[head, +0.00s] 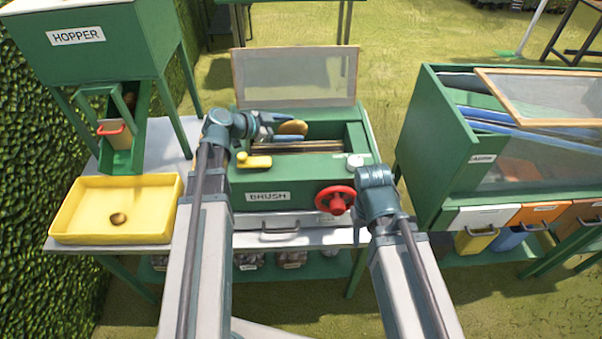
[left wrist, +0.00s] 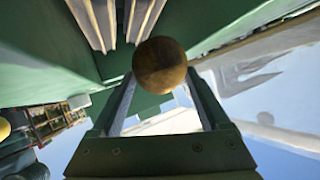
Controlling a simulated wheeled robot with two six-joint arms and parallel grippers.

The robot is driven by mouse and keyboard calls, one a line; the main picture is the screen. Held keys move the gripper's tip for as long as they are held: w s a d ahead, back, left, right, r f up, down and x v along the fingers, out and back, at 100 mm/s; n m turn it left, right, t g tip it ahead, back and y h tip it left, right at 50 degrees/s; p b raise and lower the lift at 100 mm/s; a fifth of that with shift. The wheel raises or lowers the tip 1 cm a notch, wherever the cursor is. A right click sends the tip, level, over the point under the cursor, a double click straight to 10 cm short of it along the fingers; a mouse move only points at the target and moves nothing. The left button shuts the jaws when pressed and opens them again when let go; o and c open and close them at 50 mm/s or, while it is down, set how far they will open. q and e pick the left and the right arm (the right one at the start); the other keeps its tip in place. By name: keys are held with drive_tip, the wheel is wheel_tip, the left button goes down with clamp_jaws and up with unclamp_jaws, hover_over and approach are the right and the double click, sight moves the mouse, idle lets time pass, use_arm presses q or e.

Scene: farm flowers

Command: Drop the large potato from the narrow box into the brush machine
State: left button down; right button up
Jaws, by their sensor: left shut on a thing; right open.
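The green brush machine (head: 300,173) stands on the middle table with its clear lid (head: 296,76) raised and brown rollers (head: 297,147) showing in its open top. My left gripper (head: 277,129) is shut on the large potato (head: 292,127) above the back of the opening. In the left wrist view the potato (left wrist: 160,65) sits between the fingertips, near the pale roller bars (left wrist: 112,22). A yellow box (head: 75,236) on the left holds one small brown potato (head: 118,219). My right wrist is beside the machine's red wheel; its gripper is hidden.
A green hopper (head: 95,50) with a red-handled chute gate (head: 111,130) stands behind the yellow box. The brush machine has a yellow lever (head: 254,161), a red wheel (head: 335,199) and a front drawer (head: 280,225). A green cabinet (head: 440,150) stands right.

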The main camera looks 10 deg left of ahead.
use_arm(q)
drive_tip(key=shift+f, duration=0.25)
unclamp_jaws()
drive_tip(key=p+v, duration=0.6)
drive_tip(key=v, duration=0.7)
drive_tip(key=shift+s+a+r, duration=0.2)
drive_tip(key=shift+s+a, duration=0.05)
drive_tip(key=shift+a, duration=0.05)
